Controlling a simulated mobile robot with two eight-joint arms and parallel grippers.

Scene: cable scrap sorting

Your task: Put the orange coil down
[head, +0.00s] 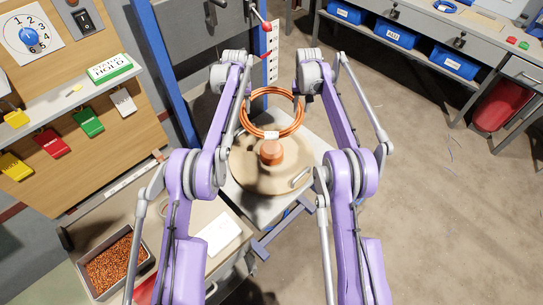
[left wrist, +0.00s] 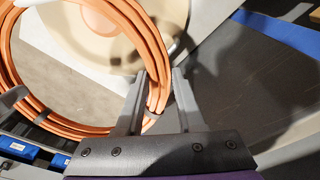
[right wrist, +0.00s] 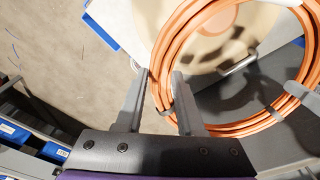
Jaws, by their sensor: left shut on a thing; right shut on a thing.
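The orange coil (head: 272,90) is a ring of several copper-orange turns with a white tag at its near side. It hangs between my two arms, over a beige round disc (head: 246,168) with an orange hub (head: 271,153). My left gripper (left wrist: 157,88) is shut on the coil's left side; the strands (left wrist: 150,50) pass between its fingers. My right gripper (right wrist: 162,88) is shut on the opposite side of the coil (right wrist: 215,128). Both wrist views show the disc beyond the ring. In the head view the fingertips are small and partly hidden by my arms.
A metal bin of copper scrap (head: 117,262) and a white sheet (head: 217,233) are at the lower left. A blue post (head: 163,70) stands behind my left arm. A workbench with blue bins (head: 395,32) is at upper right. Open floor lies right of the disc.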

